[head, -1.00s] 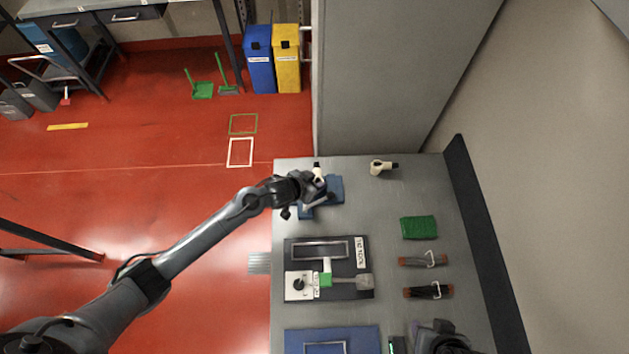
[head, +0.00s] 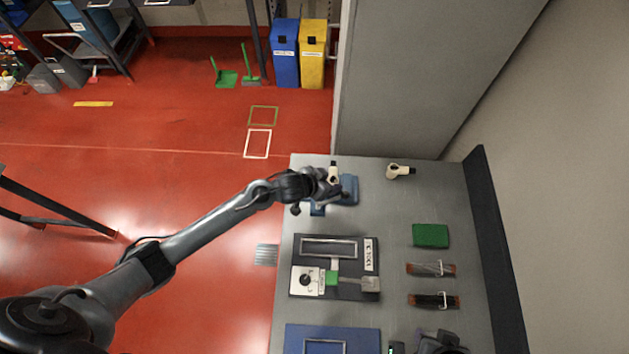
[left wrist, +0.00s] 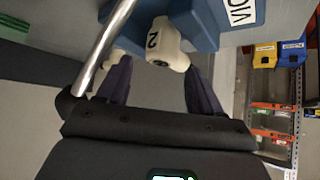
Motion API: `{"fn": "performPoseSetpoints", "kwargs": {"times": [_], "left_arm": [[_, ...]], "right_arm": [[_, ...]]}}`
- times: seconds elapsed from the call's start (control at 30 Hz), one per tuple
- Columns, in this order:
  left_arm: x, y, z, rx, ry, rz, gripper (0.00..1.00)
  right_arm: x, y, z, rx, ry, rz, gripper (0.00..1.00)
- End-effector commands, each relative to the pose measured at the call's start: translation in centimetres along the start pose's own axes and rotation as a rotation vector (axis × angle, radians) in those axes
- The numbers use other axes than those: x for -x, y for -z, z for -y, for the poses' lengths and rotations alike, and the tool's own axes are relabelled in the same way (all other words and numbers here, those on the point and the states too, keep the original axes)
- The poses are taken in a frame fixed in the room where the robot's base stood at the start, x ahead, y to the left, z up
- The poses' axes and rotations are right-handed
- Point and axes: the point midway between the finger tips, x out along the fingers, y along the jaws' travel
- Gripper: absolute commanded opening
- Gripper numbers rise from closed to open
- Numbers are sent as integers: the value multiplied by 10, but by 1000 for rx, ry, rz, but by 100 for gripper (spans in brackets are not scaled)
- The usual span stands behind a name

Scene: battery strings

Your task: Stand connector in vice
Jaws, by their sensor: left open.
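The blue vice (head: 349,190) stands at the far left corner of the bench. It also shows in the left wrist view (left wrist: 202,22), with a white label and a metal handle bar (left wrist: 107,45). A cream connector (head: 333,174) marked "2" stands at the vice and shows in the left wrist view (left wrist: 165,42). My left gripper (head: 323,186) is at the vice. Its two dark fingers (left wrist: 160,78) are open, one to each side of the connector; contact is unclear. The arm hides part of the vice. My right gripper (head: 440,343) shows only partly at the bottom edge.
Another cream connector (head: 399,171) lies right of the vice. A green block (head: 430,235) and two brown-ended bars with handles (head: 431,269) are at the right. A black fixture board (head: 366,291) and a blue mat (head: 292,340) lie nearer. Bare bench shows between them.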

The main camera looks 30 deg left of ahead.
Motion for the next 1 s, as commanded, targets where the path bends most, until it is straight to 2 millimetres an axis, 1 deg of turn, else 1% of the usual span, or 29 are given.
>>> {"fn": "performPoseSetpoints", "kwargs": {"times": [0.03,0.4,0.5,0.6,0.73,0.87,0.97,1.0], "left_arm": [[8,0,1,-2,1,0,66],[74,0,0,-3,1,0,66],[88,1,0,-2,1,-1,66],[97,0,0,-1,0,0,66],[104,0,-1,-1,2,1,66],[114,-8,-13,0,24,12,66],[132,-23,-27,7,68,47,66],[143,-31,-32,15,89,73,66]], "right_arm": [[0,0,0,0,0,0,43],[4,2,1,-4,4,-1,43],[5,2,2,-7,6,-1,43],[6,2,2,-8,7,-1,43],[6,2,2,-9,7,-1,43],[6,2,2,-9,7,-1,43],[6,2,2,-9,7,-1,43],[6,2,2,-8,7,-1,43]]}}
